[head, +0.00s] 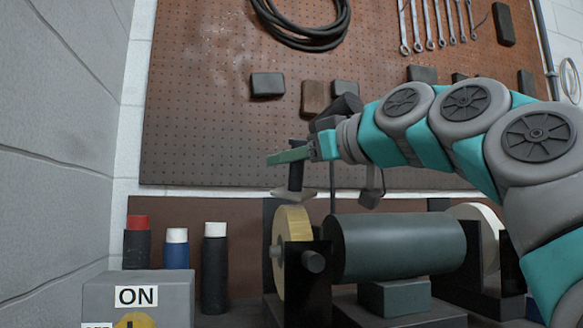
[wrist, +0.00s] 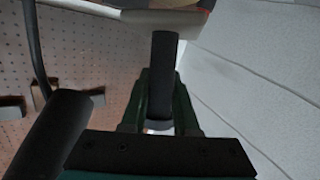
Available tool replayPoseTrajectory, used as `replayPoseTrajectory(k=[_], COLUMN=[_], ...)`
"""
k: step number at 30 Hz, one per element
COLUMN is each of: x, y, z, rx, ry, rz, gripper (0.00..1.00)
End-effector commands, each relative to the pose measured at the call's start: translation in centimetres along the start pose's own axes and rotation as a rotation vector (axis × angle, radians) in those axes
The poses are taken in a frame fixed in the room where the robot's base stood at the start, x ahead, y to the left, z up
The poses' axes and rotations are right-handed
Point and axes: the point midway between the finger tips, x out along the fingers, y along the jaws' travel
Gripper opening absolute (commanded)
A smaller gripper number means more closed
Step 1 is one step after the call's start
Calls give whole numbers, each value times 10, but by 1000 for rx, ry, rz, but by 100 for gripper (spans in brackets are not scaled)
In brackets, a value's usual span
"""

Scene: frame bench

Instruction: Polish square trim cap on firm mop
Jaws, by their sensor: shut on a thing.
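My gripper (head: 284,156) is shut on a dark upright handle (head: 296,178). The handle ends below in a pale flat square piece, which looks like the square trim cap (head: 292,195). The cap is just above the top of a yellow polishing wheel (head: 292,228) at the left end of the grinder; I cannot tell whether they touch. A white wheel (head: 477,215) is at the right end, partly behind my arm. No label shows which wheel is the firm mop. In the wrist view the handle (wrist: 163,75) stands between my fingers, with the cap (wrist: 165,20) beyond them.
The grinder's dark motor body (head: 398,246) lies between the wheels. A switch box (head: 140,296) marked ON is at front left. Behind is a pegboard (head: 215,130) with hanging tools.

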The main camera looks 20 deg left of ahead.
Motion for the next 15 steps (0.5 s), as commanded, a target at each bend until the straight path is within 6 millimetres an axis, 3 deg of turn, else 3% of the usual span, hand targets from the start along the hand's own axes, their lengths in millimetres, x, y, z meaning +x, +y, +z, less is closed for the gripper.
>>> replayPoseTrajectory(k=[15], x=[0], y=[-1], z=[7], rx=[0], ry=[1], rz=[0], gripper=[0])
